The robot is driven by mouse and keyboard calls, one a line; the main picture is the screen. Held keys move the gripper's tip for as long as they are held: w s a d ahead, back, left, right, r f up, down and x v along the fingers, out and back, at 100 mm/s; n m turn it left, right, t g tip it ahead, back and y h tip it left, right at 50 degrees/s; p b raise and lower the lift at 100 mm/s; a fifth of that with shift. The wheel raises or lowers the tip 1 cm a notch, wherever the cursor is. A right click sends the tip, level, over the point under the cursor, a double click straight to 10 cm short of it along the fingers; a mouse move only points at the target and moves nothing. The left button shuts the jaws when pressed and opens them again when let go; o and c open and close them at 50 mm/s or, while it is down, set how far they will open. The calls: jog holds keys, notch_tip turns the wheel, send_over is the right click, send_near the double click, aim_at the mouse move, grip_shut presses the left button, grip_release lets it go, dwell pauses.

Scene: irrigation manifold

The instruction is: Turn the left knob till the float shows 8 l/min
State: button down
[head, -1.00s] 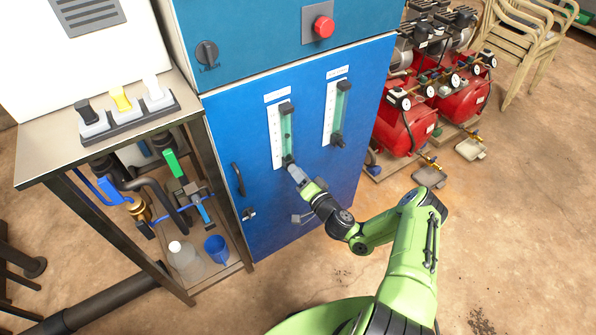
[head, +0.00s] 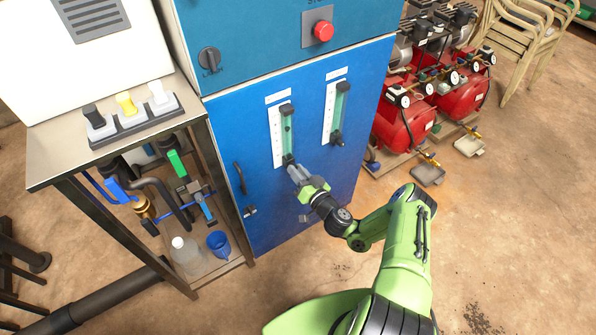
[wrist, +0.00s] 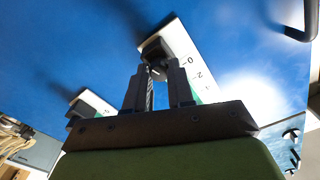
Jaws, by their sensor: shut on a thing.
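The left flow meter (head: 287,120) is a green tube with a white scale on the blue cabinet door. A small dark spot, perhaps the float, shows about halfway up; I cannot read its value. My gripper (head: 291,166) is at its lower end, shut on the left knob, which the fingers mostly hide. In the wrist view my gripper (wrist: 160,82) reaches up to the meter's dark lower block (wrist: 153,48), beside the scale (wrist: 183,58) with 0 and 2 legible. The right flow meter (head: 339,105) has its own dark right knob (head: 337,141), untouched.
A door handle (head: 240,178) sits left of my gripper. A red button (head: 323,30) and a black rotary switch (head: 209,60) are above. A bench (head: 70,150) with valves and a blue cup (head: 218,244) stands left; red compressors (head: 405,122) stand right.

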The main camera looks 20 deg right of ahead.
dwell(0.3)
jog(key=c, duration=1)
grip_release()
jog(key=p+v, duration=0.3)
jog(key=v, duration=1.2)
jog(key=shift+s+d+p, duration=0.15)
jog(key=shift+s+p, duration=0.15)
jog(key=shift+s, duration=0.05)
